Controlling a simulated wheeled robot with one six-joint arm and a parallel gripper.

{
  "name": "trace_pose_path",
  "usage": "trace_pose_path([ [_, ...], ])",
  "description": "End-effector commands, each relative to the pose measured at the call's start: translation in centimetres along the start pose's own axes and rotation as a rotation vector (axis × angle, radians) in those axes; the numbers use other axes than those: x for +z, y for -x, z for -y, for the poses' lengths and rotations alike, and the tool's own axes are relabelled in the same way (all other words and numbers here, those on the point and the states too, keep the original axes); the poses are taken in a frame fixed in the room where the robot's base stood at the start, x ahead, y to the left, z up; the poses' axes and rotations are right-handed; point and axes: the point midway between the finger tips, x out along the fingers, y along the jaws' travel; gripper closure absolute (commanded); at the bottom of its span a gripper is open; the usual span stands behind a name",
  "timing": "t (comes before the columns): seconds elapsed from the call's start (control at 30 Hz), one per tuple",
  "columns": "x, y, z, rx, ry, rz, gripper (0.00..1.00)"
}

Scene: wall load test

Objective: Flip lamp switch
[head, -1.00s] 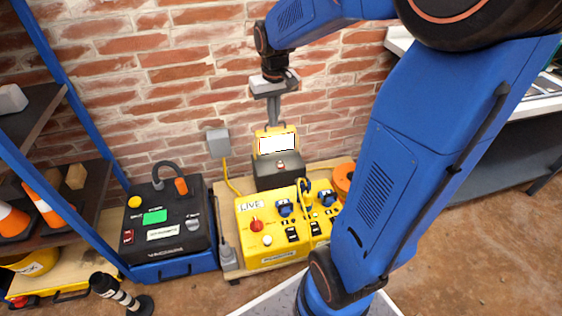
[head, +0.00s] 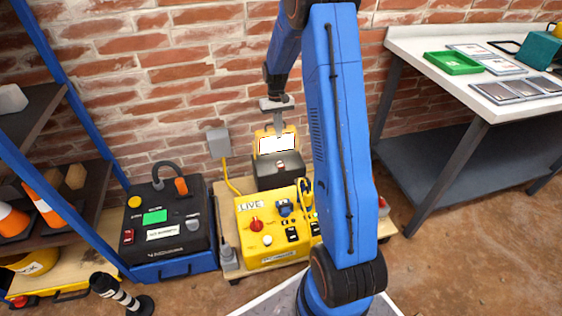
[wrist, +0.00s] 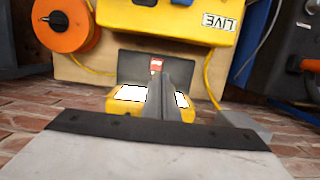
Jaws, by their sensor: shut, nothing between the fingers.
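The lamp (head: 276,143) is a yellow work light with a bright white panel, standing against the brick wall behind a dark box (head: 264,179). A small red switch (wrist: 156,65) shows on that box in the wrist view, and a small reddish spot shows on the box in the head view. My gripper (head: 280,134) is shut and empty, pointing down in front of the lamp's upper part. In the wrist view my gripper's fingers (wrist: 174,68) cover the middle of the lamp, and their tips appear just beside the red switch. I cannot tell whether they touch anything.
A yellow panel (head: 256,254) with knobs and a LIVE label stands in front of the dark box. A black-and-blue case (head: 168,220) is to its left. An orange reel (wrist: 66,20) shows in the wrist view. A grey wall box (head: 218,142) with a yellow cable is left of the lamp.

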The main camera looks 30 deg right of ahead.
Motion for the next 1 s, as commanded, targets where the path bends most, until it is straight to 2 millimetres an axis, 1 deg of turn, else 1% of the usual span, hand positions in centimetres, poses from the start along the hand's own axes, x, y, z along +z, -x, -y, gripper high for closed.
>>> trace_pose_path([
  [0.03, -0.5, -0.7, -0.2, -0.001, -0.004, 0.007, 1.0],
  [0.1, -0.8, -1.2, -0.4, -0.001, -0.006, 0.013, 1.0],
  [0.27, -1.0, -2.1, -0.5, -0.002, -0.008, 0.018, 1.0],
  [0.37, -1.0, -3.1, -0.5, -0.002, -0.007, 0.018, 1.0],
  [0.8, -0.8, -10.6, -0.5, -0.002, -0.007, 0.019, 1.0],
  [1.0, -0.8, -13.6, -0.5, -0.002, -0.007, 0.018, 1.0],
])
